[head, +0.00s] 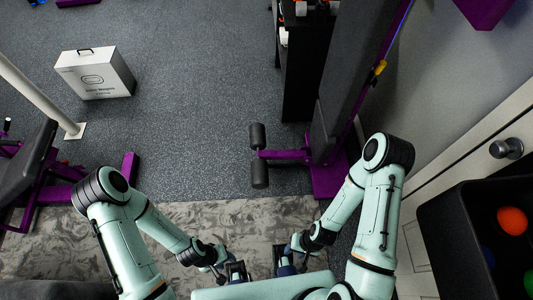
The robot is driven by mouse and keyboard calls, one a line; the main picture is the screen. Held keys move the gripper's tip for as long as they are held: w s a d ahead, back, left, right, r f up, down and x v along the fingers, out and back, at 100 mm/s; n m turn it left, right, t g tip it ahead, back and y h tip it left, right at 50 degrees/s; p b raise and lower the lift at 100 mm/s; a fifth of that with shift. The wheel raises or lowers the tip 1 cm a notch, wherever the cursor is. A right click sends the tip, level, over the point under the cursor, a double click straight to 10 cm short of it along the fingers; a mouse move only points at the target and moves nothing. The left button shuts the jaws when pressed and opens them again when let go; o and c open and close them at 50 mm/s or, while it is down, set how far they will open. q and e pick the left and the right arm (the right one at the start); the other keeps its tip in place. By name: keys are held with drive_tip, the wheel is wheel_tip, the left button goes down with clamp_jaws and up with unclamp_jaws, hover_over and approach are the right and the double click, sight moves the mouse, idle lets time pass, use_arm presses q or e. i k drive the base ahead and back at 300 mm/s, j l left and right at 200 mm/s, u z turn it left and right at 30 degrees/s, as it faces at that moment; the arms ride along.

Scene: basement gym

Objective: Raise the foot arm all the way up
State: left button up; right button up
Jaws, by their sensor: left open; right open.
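The foot arm (284,155) is a short purple bar with dark foam rollers (259,174) at its left end. It sticks out to the left from near the purple base of the exercise machine (340,90), which has a long dark pad. My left gripper (237,271) and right gripper (285,266) are both low in the picture, close to my body, well below the foot arm and apart from it. Both are open, and I see nothing held in them. The joint of the foot arm is partly hidden by the machine's pad.
A patterned grey mat (225,215) lies in front of me. A dark bin (445,240) with coloured balls and a door with a round knob (506,148) are at the right. A purple-framed bench (35,165) and white box (94,73) stand left. The middle floor is clear.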

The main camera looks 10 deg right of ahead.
sight(259, 170)
drive_tip(key=i+j+u, duration=0.5)
drive_tip(key=i+j, duration=0.2)
drive_tip(key=i, duration=0.15)
drive_tip(key=i+z, duration=0.3)
drive_tip(key=i+j+z, duration=0.3)
drive_tip(key=i, duration=0.15)
drive_tip(key=i+j+z, duration=0.2)
drive_tip(key=i+z, duration=0.35)
drive_tip(key=z, duration=0.3)
drive_tip(key=i+j+z, duration=0.2)
drive_tip(key=z, duration=0.25)
drive_tip(key=i+j+z, duration=0.2)
drive_tip(key=z, duration=0.3)
drive_tip(key=i+j+z, duration=0.2)
drive_tip(key=z, duration=0.2)
drive_tip(key=i+j+z, duration=0.1)
drive_tip(key=j+z, duration=0.3)
